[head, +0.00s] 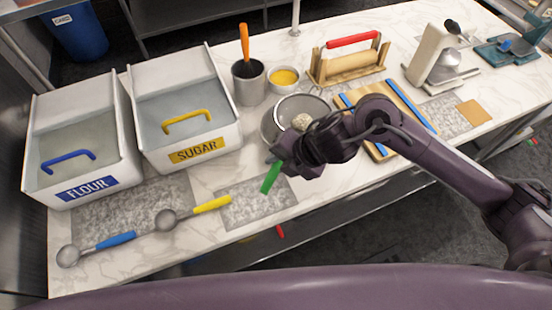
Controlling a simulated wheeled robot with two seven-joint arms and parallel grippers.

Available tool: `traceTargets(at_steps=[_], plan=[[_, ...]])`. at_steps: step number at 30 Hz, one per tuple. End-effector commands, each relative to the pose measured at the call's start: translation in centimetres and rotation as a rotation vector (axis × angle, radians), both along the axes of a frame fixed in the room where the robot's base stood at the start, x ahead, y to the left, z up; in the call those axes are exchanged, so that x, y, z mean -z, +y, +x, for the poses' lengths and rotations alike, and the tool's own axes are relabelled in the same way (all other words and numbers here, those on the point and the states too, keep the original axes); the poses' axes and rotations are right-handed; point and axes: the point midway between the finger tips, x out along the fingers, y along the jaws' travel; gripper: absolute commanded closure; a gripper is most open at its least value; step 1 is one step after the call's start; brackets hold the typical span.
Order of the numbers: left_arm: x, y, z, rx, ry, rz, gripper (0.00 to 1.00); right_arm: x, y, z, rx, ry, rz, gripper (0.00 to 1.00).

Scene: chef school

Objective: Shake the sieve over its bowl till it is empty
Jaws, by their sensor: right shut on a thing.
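The sieve (304,106) is a round mesh with a thin metal rim, held over a grey metal bowl (269,127). A pale lump (301,121) shows in the sieve. My right gripper (277,168) is shut on the sieve's green handle (270,178), whose end sticks out below the fingers. My right wrist and forearm hide part of the bowl and the sieve's near side. I cannot tell whether the sieve touches the bowl's rim. My left gripper does not show.
Flour (87,187) and sugar (196,150) bins stand at the left. Blue-handled (115,240) and yellow-handled (212,204) scoops lie in front. A board (380,150) lies under my right arm.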

Motion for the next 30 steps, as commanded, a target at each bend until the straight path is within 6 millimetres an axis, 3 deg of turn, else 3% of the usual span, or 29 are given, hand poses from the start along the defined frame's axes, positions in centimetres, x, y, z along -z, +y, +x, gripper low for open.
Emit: traceTargets(at_steps=[8,21,30], plan=[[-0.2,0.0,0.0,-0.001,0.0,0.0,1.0,-0.1,2.4,1.3,-0.001,-0.002,0.002,1.0],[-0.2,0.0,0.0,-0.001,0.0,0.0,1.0,-0.1,-0.3,-0.2,-0.001,-0.001,0.001,1.0],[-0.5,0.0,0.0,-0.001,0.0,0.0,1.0,-0.2,2.2,1.2,-0.002,-0.002,0.002,1.0]])
